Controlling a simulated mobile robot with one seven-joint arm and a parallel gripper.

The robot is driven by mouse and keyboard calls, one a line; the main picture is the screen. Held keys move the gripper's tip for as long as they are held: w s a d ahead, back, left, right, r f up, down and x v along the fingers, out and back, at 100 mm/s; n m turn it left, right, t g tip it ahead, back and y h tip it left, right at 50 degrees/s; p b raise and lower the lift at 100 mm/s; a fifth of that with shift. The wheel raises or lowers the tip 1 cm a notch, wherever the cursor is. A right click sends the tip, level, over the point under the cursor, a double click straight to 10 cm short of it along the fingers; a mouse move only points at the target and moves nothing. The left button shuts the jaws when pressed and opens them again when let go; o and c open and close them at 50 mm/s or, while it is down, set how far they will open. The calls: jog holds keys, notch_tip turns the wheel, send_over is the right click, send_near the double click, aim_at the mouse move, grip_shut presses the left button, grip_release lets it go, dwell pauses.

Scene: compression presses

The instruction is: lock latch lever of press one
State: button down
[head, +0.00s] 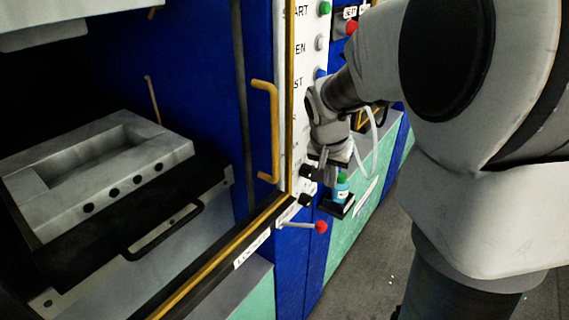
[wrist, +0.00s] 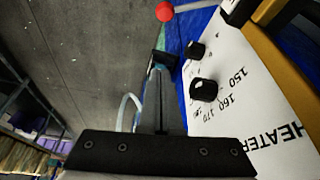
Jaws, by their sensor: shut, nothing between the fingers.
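A lever with a red ball knob (head: 321,226) sticks out sideways to the right, below the control panel of the near press. Its grey rod (head: 296,225) runs roughly level. In the wrist view the red knob (wrist: 165,12) is at the top edge, with part of its rod beside it. My gripper (head: 330,178) is shut and empty, in front of the panel, above the knob and apart from it. In the wrist view my gripper's fingers (wrist: 160,85) point up the picture toward the knob.
Black dials (wrist: 203,90) sit on the white panel close beside my gripper. A yellow handle (head: 275,130) is on the press guard. A grey mould (head: 95,165) lies inside the press. The floor (head: 375,240) at right is clear.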

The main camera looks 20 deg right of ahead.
jog(key=shift+f, duration=0.1)
jog(key=x, duration=1)
jog(key=shift+s+a+f+b, duration=0.15)
jog(key=shift+s+a+b, duration=0.05)
jog(key=shift+s+a, duration=0.5)
jog(key=shift+s+a+f+b, duration=0.2)
jog(key=shift+s+a, duration=0.4)
jog(key=shift+s, duration=0.25)
jog(key=shift+s+a, duration=0.1)
jog(key=shift+a, duration=0.05)
jog(key=shift+s+b, duration=0.25)
jog(key=shift+b, duration=0.15)
jog(key=shift+m, duration=0.3)
